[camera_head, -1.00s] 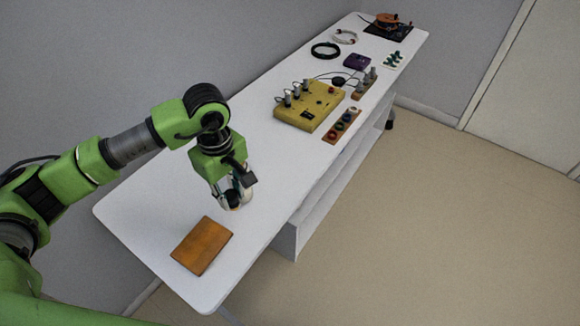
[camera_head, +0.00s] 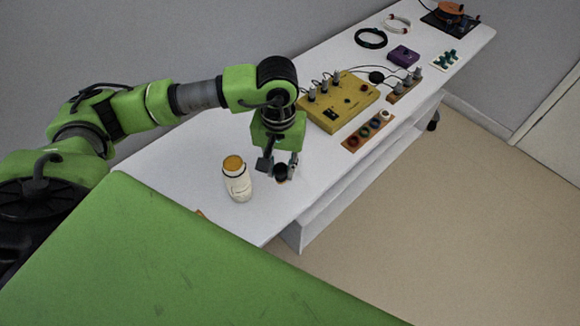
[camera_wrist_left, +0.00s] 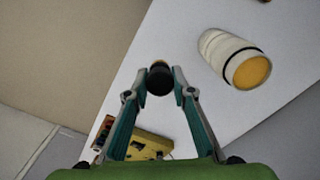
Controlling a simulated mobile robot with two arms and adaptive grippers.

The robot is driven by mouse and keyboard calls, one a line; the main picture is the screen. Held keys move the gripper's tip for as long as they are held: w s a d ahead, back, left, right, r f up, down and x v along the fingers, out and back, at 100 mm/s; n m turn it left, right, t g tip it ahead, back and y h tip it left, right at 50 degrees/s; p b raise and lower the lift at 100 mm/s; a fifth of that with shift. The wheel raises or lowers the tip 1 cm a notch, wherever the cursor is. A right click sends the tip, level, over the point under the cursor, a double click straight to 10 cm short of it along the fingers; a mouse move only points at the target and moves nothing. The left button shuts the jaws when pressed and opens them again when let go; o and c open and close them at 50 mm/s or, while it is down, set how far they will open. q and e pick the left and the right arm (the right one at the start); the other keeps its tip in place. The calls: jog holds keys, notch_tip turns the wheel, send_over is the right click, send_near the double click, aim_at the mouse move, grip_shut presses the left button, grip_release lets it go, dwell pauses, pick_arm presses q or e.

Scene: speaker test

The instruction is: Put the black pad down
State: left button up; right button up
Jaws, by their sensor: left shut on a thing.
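My left gripper (camera_head: 283,172) hangs over the white table (camera_head: 190,150), close to its front edge. It is shut on a small, dark, round thing, the black pad (camera_wrist_left: 160,78), which shows between the fingertips in the left wrist view. In the head view the fingers partly cover the pad. I cannot tell whether the pad touches the table. A white cylinder (camera_head: 238,184) with an orange top and a dark band stands left of the gripper. It also shows in the left wrist view (camera_wrist_left: 222,50). My right gripper is not in view.
A yellow box (camera_head: 345,97) with knobs and cables is behind the gripper to the right. A strip with coloured rings (camera_head: 367,131) lies by the front edge. Farther off are a purple box (camera_head: 403,55) and a black ring (camera_head: 370,38). Bare table lies left of the cylinder.

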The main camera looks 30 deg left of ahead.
pick_arm(q)
jog(key=w+f+b, duration=0.1)
jog(key=w+f, duration=0.1)
jog(key=w+a+f+b, duration=0.1)
jog(key=w+f+b, duration=0.1)
jog(key=w+f, duration=0.1)
jog(key=shift+w+a+f, duration=0.2)
jog(key=shift+w+f, duration=0.1)
jog(key=shift+w+a+f, duration=0.15)
jog(key=shift+w+f, duration=0.2)
jog(key=shift+w, duration=0.05)
jog(key=shift+w+f+b, duration=0.2)
jog(key=shift+f+b, duration=0.1)
jog(key=shift+b, duration=0.2)
notch_tip(320, 180, down, 2)
jog(key=shift+f+b, duration=0.25)
jog(key=shift+b, duration=0.15)
jog(key=shift+w+f, duration=0.15)
jog(key=shift+f, duration=0.2)
jog(key=shift+a, duration=0.1)
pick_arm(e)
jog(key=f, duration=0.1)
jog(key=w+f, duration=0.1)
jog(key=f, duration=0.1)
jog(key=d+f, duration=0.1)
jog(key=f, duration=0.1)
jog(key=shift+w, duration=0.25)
